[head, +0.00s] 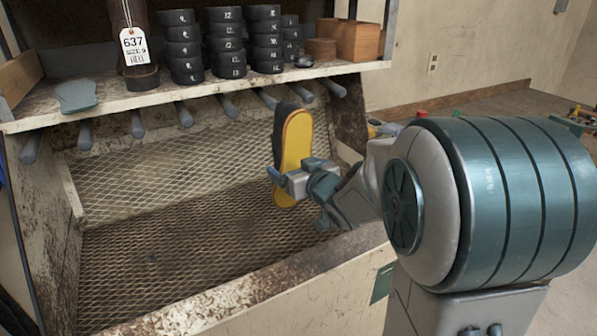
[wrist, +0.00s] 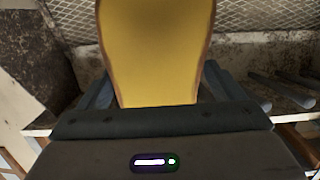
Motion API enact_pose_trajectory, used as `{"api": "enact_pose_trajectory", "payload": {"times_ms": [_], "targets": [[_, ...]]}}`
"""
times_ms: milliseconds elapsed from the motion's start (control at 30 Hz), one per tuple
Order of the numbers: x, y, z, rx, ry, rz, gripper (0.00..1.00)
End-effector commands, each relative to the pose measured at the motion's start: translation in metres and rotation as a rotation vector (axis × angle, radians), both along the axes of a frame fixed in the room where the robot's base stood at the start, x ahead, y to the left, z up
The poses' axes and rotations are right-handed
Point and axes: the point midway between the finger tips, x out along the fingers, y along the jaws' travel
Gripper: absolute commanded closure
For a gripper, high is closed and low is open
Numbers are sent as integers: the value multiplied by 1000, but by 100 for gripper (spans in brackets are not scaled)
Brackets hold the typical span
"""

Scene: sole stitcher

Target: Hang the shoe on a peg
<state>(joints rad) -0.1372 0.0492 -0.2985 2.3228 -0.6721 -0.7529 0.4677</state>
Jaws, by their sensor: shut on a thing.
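The shoe (head: 297,140) shows in the head view with its yellow sole facing me and a dark edge at its upper left. It stands nearly upright, toe end up, in front of the right part of the peg row. My gripper (head: 284,182) is shut on its lower part. In the wrist view the yellow sole (wrist: 155,55) fills the middle, between the jaws. A row of grey pegs (head: 183,114) sticks out below the shelf's front edge. The shoe's top overlaps the pegs at the right, and I cannot tell whether it touches one. Some pegs (wrist: 280,92) also show in the wrist view.
The shelf (head: 130,98) above holds stacks of black numbered discs (head: 225,42), a tagged boot (head: 130,50), a grey sole piece (head: 76,95) and brown blocks (head: 348,40). Below is a mesh-lined bin (head: 170,240) with a worn front rim (head: 255,290). The bin looks mostly empty.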

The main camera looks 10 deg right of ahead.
Motion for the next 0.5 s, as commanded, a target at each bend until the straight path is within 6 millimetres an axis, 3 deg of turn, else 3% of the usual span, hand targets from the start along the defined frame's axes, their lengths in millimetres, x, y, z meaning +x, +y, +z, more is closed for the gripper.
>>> {"api": "enact_pose_trajectory", "payload": {"times_ms": [500], "targets": [[36,10,0,0,-1,1,43]]}}
